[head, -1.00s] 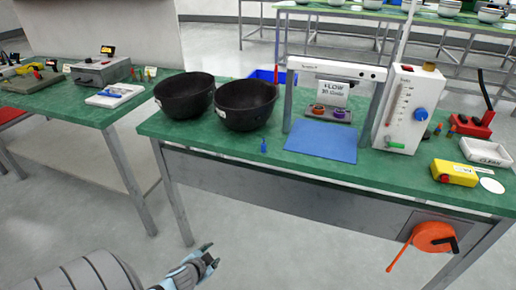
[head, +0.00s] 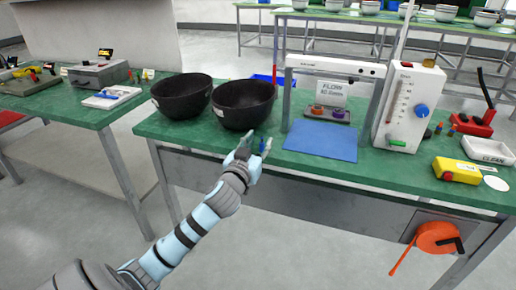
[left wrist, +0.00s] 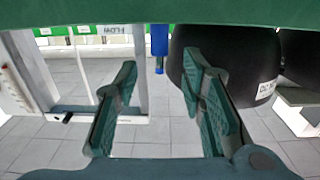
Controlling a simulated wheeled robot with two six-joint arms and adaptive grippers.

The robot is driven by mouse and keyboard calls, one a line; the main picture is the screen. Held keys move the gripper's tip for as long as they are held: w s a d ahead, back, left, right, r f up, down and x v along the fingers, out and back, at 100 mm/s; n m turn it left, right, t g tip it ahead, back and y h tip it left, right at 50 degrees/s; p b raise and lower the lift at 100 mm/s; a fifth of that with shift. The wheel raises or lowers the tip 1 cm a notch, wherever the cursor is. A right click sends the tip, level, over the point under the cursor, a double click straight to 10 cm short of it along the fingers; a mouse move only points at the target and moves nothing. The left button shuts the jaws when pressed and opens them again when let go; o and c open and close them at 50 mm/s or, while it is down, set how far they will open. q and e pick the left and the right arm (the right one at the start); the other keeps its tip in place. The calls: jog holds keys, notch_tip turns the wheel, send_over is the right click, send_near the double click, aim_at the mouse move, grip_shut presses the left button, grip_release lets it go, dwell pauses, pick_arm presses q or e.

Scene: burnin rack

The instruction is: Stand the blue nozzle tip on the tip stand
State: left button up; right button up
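The blue nozzle tip (head: 262,145) stands upright near the front edge of the green table, in front of the black bowls. My left gripper (head: 256,148) is open around or just short of it; the head view does not settle which. In the left wrist view, which looks upside down, the blue tip (left wrist: 159,42) appears between the open fingers (left wrist: 158,80), with no visible contact. A small grey block with a purple and an orange round piece (head: 328,113) sits under the white frame; it may be the tip stand. My right gripper is not in view.
Two black bowls (head: 182,97) (head: 244,106) stand behind the blue tip. A blue mat (head: 320,142) lies to its right, under the frame (head: 335,67). A white gauge box (head: 408,108), a yellow device (head: 455,170) and a white tray (head: 487,150) stand farther right.

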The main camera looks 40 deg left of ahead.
pick_arm(q)
jog(key=x, duration=0.2)
jog(key=shift+w+a+f, duration=0.1)
jog(key=shift+w+a, duration=0.1)
jog(key=shift+w, duration=0.1)
jog(key=shift+s, duration=0.1)
jog(key=shift+c, duration=1.3)
grip_shut()
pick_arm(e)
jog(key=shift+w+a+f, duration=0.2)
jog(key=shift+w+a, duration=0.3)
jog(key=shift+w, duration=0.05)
